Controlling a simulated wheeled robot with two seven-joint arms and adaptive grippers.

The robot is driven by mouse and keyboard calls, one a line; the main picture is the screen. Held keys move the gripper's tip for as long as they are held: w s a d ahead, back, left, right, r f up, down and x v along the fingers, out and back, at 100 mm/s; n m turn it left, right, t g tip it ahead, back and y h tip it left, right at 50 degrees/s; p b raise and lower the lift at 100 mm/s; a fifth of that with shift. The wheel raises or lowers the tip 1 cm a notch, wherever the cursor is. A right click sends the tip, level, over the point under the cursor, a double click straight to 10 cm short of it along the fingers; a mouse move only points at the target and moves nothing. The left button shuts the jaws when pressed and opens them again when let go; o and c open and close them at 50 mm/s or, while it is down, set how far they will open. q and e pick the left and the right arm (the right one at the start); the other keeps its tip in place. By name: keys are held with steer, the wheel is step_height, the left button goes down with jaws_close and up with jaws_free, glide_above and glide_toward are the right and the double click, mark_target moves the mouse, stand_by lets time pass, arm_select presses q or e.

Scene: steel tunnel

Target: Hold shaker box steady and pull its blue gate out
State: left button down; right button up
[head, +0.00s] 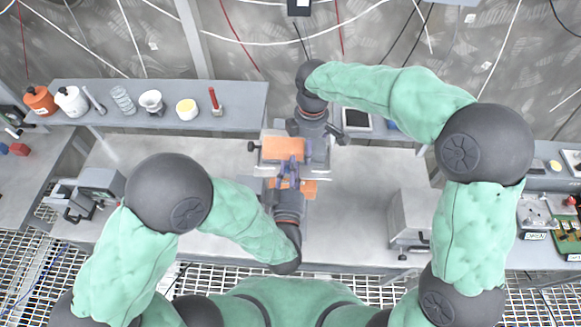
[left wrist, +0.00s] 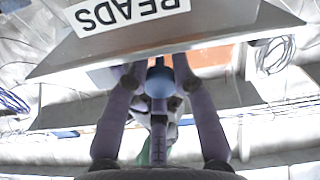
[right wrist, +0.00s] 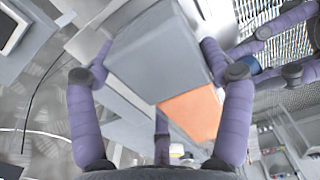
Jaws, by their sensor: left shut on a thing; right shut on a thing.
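The shaker box (head: 283,148) is over the middle of the bench, with orange faces on top in the head view. In the right wrist view it is a grey box (right wrist: 160,60) with an orange panel (right wrist: 190,112). My right gripper (head: 318,140) comes from the far side and is shut on the box; its purple fingers (right wrist: 152,60) lie along two sides. My left gripper (head: 288,170) comes from the near side. In the left wrist view its fingers (left wrist: 159,66) close around the blue knob of the gate (left wrist: 160,80), under a grey plate with a white lettered label (left wrist: 125,12). The gate's plate is hidden.
A raised shelf (head: 235,95) at the back left holds bottles, a coil, a cup and a red-topped item. A dark tablet-like item (head: 356,121) lies behind the right gripper. A grey device (head: 410,218) stands at the right; another (head: 98,185) at the left. Bench around the box is clear.

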arm_select(q)
steer(key=shift+s+r, duration=0.1)
steer(key=shift+s, duration=0.9)
steer(key=c, duration=1.3)
jaws_free()
steer(key=shift+o, duration=0.2)
steer(key=s, duration=1.2)
